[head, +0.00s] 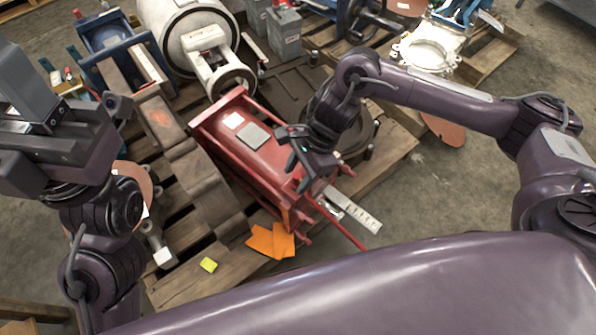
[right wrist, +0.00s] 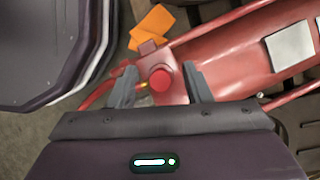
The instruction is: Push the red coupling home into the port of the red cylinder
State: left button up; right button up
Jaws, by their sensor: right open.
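The red cylinder (head: 263,158) lies in a red frame on a wooden pallet; it also fills the upper right of the right wrist view (right wrist: 235,50). The red coupling (right wrist: 161,79) shows there as a round red end at a red block on the cylinder's near end. How deep it sits in the port cannot be seen. My right gripper (right wrist: 160,88) is open, with one finger on each side of the coupling and visible gaps. In the head view my right gripper (head: 297,172) hides the coupling. My left gripper (head: 50,120) is raised at the left; its fingers are unclear.
A red hose (head: 340,228) runs from the cylinder's near end. A dark casting (head: 205,180) is left of the cylinder. Bare floor (head: 440,200) is free at right.

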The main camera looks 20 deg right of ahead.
jog(key=p+v, duration=0.2)
jog(key=v, duration=0.6)
jog(key=shift+p, duration=0.3)
jog(key=shift+f, duration=0.1)
